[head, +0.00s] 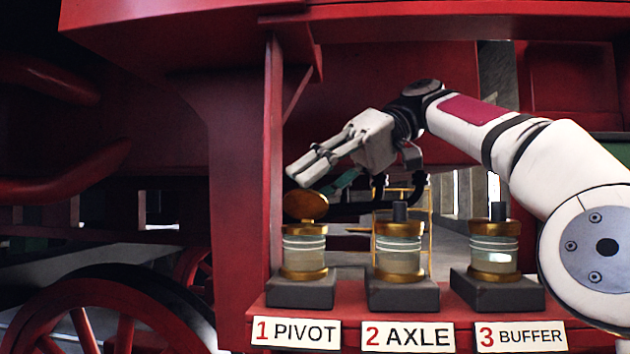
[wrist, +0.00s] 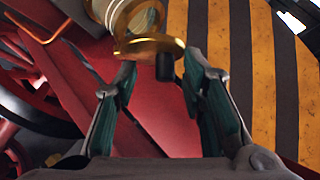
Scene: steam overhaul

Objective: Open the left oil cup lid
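The left oil cup (head: 304,252) stands above the "1 PIVOT" plate, a glass body with brass bands. Its round brass lid (head: 305,206) is tilted up off the cup, with its flat face toward the head camera. In the wrist view the lid (wrist: 150,47) shows edge-on with its dark knob (wrist: 165,68) between and just ahead of the fingertips. My gripper (head: 297,174) is just above the lid in the head view. In the wrist view its fingers (wrist: 160,68) are apart with nothing held. Whether a finger touches the lid is unclear.
The middle cup (head: 399,255) and right cup (head: 492,255) have their lids down, with dark knobs upright. All stand on dark blocks on a red ledge. A red upright post (head: 243,170) is close on the left. Yellow-striped floor (wrist: 188,25) shows in the wrist view.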

